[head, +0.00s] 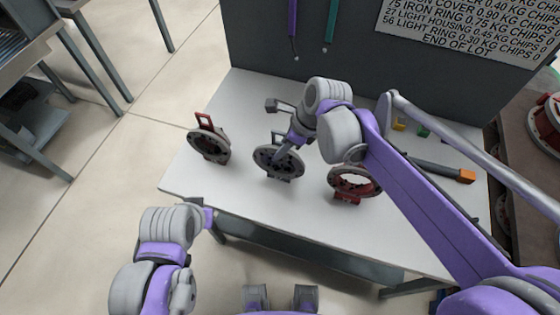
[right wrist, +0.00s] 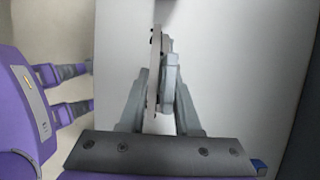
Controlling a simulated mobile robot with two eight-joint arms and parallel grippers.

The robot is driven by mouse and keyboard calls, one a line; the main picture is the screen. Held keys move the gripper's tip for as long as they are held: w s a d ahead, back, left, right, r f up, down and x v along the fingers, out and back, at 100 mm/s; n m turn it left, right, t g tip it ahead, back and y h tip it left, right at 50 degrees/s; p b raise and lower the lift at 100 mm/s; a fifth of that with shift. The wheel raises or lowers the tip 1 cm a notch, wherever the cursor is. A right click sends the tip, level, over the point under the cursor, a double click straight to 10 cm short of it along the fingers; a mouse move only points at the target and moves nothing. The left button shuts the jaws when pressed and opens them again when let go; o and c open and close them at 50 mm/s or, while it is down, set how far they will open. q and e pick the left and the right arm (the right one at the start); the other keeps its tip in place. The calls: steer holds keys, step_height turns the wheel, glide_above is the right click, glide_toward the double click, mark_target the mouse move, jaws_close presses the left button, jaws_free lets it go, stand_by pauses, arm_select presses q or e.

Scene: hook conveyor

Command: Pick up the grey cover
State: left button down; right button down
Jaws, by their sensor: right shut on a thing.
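The grey cover (head: 291,166) is a dark grey round disc with holes, standing on edge at the middle of the white table. My right gripper (head: 279,155) reaches down to it from above and is shut on it. In the right wrist view the cover (right wrist: 155,55) shows edge-on as a thin plate between the fingers (right wrist: 160,95). Whether it touches the table is hard to tell. My left arm shows at the lower left of the head view, off the table's front edge; its fingers cannot be made out.
A grey disc with a red handle (head: 209,147) stands to the left on the table (head: 240,205). A red ring (head: 354,183) stands close to the right. A dark tool with an orange end (head: 466,176) lies further right. A dark panel (head: 300,70) rises behind.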

stand_by(0.8)
step_height(320, 180, up, 10)
steer(key=shift+p, duration=0.3)
stand_by(1.4)
